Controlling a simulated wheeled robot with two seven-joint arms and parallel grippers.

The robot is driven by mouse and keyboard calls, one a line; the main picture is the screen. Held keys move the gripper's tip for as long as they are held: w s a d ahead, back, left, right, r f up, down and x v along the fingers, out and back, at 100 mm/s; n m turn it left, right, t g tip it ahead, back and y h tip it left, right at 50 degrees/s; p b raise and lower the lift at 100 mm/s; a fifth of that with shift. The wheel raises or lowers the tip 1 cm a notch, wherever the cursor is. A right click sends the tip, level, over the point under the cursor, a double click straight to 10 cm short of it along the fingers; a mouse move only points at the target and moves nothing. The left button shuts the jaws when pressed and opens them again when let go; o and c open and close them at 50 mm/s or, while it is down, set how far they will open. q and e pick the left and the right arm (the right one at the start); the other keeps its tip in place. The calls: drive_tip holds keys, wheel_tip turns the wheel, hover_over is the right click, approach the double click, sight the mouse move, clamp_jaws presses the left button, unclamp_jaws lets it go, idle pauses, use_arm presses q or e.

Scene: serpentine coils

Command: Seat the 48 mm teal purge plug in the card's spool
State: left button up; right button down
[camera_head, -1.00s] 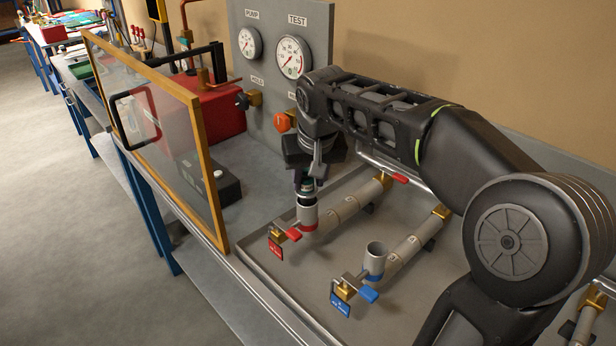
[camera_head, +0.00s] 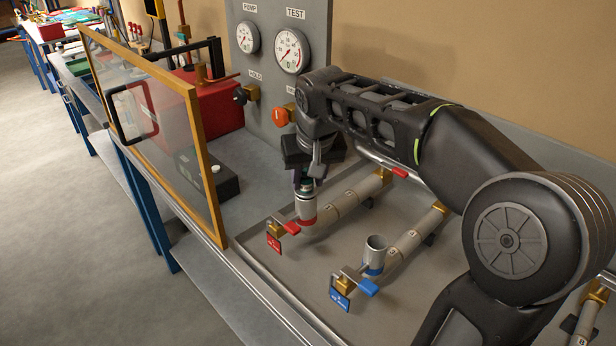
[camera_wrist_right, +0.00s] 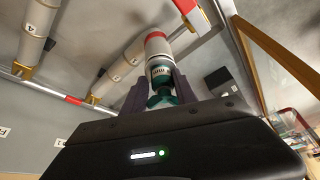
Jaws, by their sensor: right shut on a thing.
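My right gripper (camera_head: 307,178) is shut on the teal plug (camera_head: 307,187) and points down at the red-banded spool (camera_head: 306,207). The plug stands upright in line with the spool, its lower part apparently inside the mouth. In the right wrist view the fingers (camera_wrist_right: 159,86) grip the plug's teal end (camera_wrist_right: 163,97), and its pale lettered body meets the spool (camera_wrist_right: 156,46). I cannot tell how deep it sits. A second, blue-banded spool (camera_head: 376,250) stands open and empty to the right. My left gripper is not in view.
A red tag (camera_head: 274,243) and red valve handle (camera_head: 291,227) sit by the held spool. A blue tag (camera_head: 340,298) hangs by the other. A framed clear screen (camera_head: 165,120) stands at left, and a gauge panel (camera_head: 270,85) behind.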

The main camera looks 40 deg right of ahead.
drive_tip(key=shift+f, duration=0.25)
drive_tip(key=c, duration=0.9)
unclamp_jaws()
drive_tip(key=v, duration=0.8)
drive_tip(key=shift+b, duration=0.35)
drive_tip(key=shift+f, duration=0.15)
